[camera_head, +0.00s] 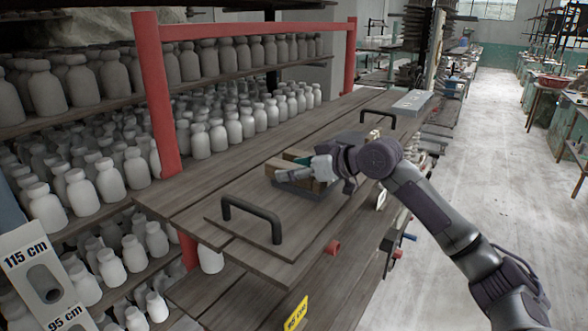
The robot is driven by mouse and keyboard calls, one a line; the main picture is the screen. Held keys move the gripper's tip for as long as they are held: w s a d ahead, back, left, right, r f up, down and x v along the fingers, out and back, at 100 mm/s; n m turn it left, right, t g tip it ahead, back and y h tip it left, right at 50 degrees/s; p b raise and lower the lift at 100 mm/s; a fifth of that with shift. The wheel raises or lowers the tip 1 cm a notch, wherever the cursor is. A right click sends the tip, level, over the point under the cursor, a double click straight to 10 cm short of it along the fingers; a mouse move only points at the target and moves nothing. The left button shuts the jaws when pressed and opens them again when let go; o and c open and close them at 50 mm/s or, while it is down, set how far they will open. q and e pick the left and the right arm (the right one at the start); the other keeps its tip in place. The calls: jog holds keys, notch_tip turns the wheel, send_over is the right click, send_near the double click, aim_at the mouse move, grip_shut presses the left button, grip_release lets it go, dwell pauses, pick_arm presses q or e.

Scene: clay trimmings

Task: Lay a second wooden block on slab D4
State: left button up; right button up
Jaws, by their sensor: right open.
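My right gripper (295,174) is open, low over a small group of light wooden blocks (284,165) on the wooden board. It hides part of the group, so I cannot tell whether it touches a block. The blocks lie on or in a low dark grey tray or slab (338,187). Another small wooden-coloured piece (374,134) shows behind my wrist. I see no readable D4 mark, so I cannot tell which surface is slab D4. My left gripper is out of view.
A wooden board with a black handle (252,212) is nearest; a second black handle (378,114) stands farther back. A red frame post (156,100) and shelves of pale bottles (110,180) flank the left. A grey box (411,102) sits at the far end.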

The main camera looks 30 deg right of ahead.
jog(key=shift+s, duration=0.1)
jog(key=v, duration=1.2)
jog(key=shift+f, duration=0.1)
